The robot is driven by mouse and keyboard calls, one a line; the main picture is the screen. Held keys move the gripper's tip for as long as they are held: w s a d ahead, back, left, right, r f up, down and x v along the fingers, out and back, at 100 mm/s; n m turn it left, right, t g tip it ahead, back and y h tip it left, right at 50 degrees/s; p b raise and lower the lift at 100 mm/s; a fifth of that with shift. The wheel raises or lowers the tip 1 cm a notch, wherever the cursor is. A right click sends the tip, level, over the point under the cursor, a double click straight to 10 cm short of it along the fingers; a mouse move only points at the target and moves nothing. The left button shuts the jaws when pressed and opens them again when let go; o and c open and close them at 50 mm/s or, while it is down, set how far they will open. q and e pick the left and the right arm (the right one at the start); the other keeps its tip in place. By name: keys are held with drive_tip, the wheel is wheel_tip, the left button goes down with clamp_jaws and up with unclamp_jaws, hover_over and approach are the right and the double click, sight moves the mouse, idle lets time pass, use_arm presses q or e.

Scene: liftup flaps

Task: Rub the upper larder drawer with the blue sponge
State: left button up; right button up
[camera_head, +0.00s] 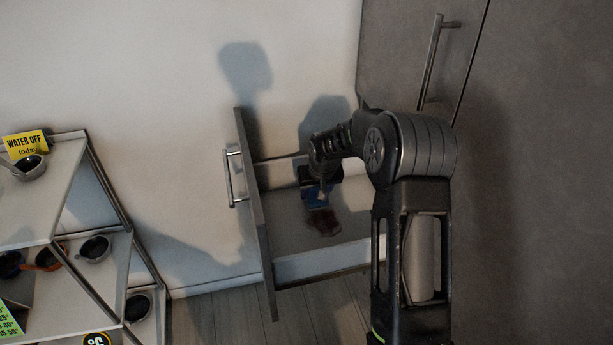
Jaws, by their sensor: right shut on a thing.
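The larder drawer (330,262) is pulled out to the left from the grey cabinet, with its front panel and bar handle (231,178) facing left. My right gripper (322,184) is inside the drawer, pointing down and shut on the blue sponge (316,198). The sponge is small in view and partly hidden by the gripper; whether it touches the drawer floor is hard to tell. A reddish-brown stain (324,222) lies on the drawer floor just in front of the sponge. My right arm hides the drawer's right part. My left gripper is out of view.
A tall grey cabinet door with a bar handle (432,62) rises at the right. A shelf unit (35,205) at the left holds several small bowls and a yellow "WATER OFF today" sign (26,144). Wall and floor between shelf and drawer are clear.

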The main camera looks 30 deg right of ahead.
drive_tip(key=shift+r+p, duration=1.2)
drive_tip(key=shift+r, duration=1.05)
